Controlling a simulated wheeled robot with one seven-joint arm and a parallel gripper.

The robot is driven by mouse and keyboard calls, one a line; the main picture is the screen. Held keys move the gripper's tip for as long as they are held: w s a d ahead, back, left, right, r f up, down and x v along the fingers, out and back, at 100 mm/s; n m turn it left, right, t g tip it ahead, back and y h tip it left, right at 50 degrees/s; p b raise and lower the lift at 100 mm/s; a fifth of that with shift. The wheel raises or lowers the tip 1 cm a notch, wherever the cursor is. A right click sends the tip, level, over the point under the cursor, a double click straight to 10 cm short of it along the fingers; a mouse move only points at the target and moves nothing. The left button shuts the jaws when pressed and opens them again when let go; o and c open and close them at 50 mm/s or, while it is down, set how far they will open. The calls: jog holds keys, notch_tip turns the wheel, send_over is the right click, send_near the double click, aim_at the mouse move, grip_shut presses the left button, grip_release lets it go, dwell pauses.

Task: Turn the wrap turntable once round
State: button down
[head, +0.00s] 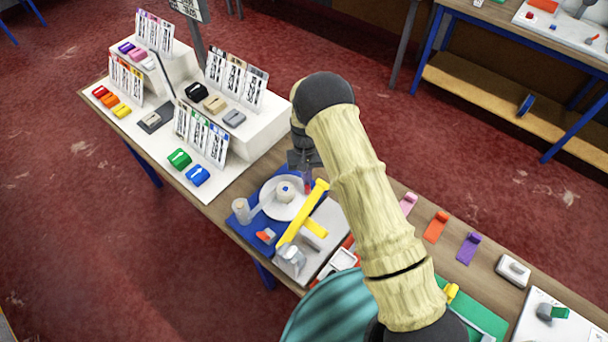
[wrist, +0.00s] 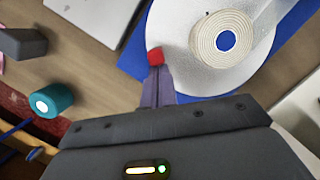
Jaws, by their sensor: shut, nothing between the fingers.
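The wrap turntable is a white disc (head: 290,211) on a blue base in the head view. A rolled cream strip with a blue centre (head: 285,190) sits on its middle. In the wrist view the disc (wrist: 205,75) fills the upper right, with the coiled roll (wrist: 224,38) on it. A small red peg (wrist: 155,56) stands at the disc's edge. My gripper (wrist: 158,74) is shut and empty, its fingertips right at the red peg; I cannot tell whether they touch it. In the head view my gripper (head: 307,178) is at the disc's far edge, partly hidden by my arm.
A yellow bar (head: 303,215) rises beside the disc's right side. A clear cup (head: 241,209) stands left of it. A white display stand (head: 240,130) is behind. In the wrist view a teal roll (wrist: 50,99) and a dark block (wrist: 22,43) lie left.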

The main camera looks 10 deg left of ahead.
aim_at(310, 191)
jog(key=shift+s+d+m+y+b, duration=0.2)
jog(key=shift+s+d+m+b, duration=0.25)
jog(key=shift+m, duration=0.4)
jog(key=shift+s+d+m+y+b, duration=0.2)
jog(key=shift+s+m, duration=0.3)
jog(key=shift+m, duration=0.35)
jog(key=shift+s+d+m+y+b, duration=0.1)
jog(key=shift+s+m+y+b, duration=0.15)
jog(key=shift+s+m, duration=0.6)
jog(key=shift+s+d+m+y+b, duration=0.1)
jog(key=shift+s+m+y+b, duration=0.25)
jog(key=shift+m, duration=0.8)
jog(key=shift+s, duration=0.15)
